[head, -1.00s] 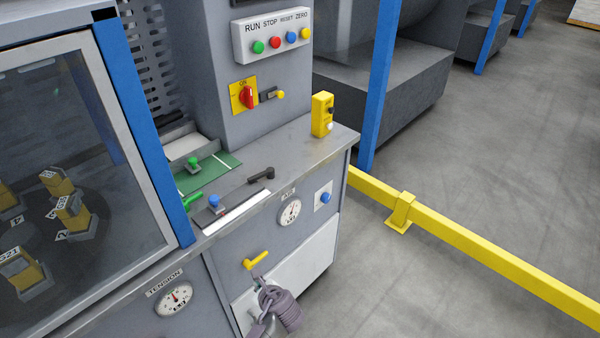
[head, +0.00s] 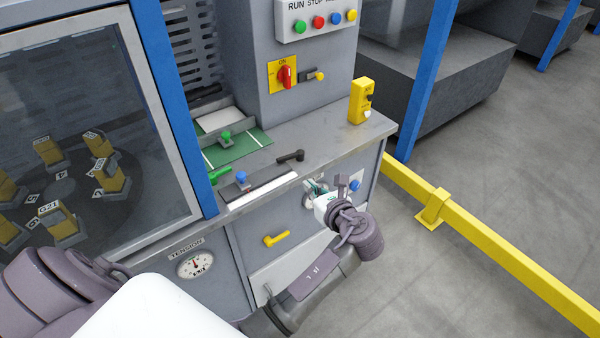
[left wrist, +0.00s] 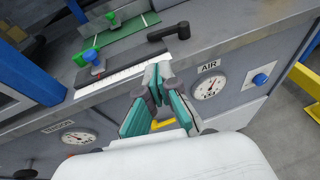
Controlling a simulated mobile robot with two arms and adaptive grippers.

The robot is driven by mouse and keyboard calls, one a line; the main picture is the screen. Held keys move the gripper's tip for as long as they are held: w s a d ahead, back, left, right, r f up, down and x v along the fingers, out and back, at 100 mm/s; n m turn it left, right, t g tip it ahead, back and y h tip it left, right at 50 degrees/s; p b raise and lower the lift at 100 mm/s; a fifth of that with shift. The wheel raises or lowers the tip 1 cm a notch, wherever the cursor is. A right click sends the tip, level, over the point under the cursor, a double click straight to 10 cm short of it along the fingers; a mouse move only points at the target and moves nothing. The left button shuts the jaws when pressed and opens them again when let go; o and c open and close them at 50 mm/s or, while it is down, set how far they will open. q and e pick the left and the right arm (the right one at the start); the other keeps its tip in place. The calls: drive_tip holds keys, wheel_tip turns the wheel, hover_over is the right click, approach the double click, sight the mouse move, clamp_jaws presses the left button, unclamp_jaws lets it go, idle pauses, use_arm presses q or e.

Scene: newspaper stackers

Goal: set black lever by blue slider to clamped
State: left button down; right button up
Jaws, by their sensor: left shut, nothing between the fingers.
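The black lever (head: 290,157) lies on the grey cabinet ledge, just right of the blue slider's strip. The blue slider (head: 241,178) sits at the left end of a white ruled strip. In the left wrist view the black lever (left wrist: 170,32) is at top centre and the blue slider (left wrist: 93,58) is at its left. My left gripper (head: 314,187) is in front of the cabinet face, below and right of the lever, partly covering the air gauge. Its teal fingers (left wrist: 160,80) are shut and empty, apart from the lever. My right gripper is not in view.
A green slider (head: 224,137) and a green lever (head: 220,174) are left of the black lever. A yellow lever (head: 276,239) is on the cabinet front. A yellow box (head: 361,100) stands at the ledge's right end. A yellow rail (head: 480,228) runs along the floor.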

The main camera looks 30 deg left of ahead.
sight(284, 159)
use_arm(q)
drive_tip(key=x, duration=0.4)
drive_tip(key=p+x, duration=0.1)
drive_tip(key=x, duration=0.4)
drive_tip(key=r+p+x, duration=0.1)
drive_tip(key=x, duration=0.3)
drive_tip(key=shift+w+a+f, duration=0.1)
drive_tip(key=shift+w+a, duration=0.1)
drive_tip(key=shift+a, duration=0.05)
drive_tip(key=shift+a+p, duration=0.1)
drive_tip(key=shift+p, duration=0.25)
drive_tip(key=shift+a+m+t+h, duration=0.1)
drive_tip(key=shift+m+t+h, duration=0.3)
drive_tip(key=shift+t, duration=0.1)
drive_tip(key=shift+p, duration=0.35)
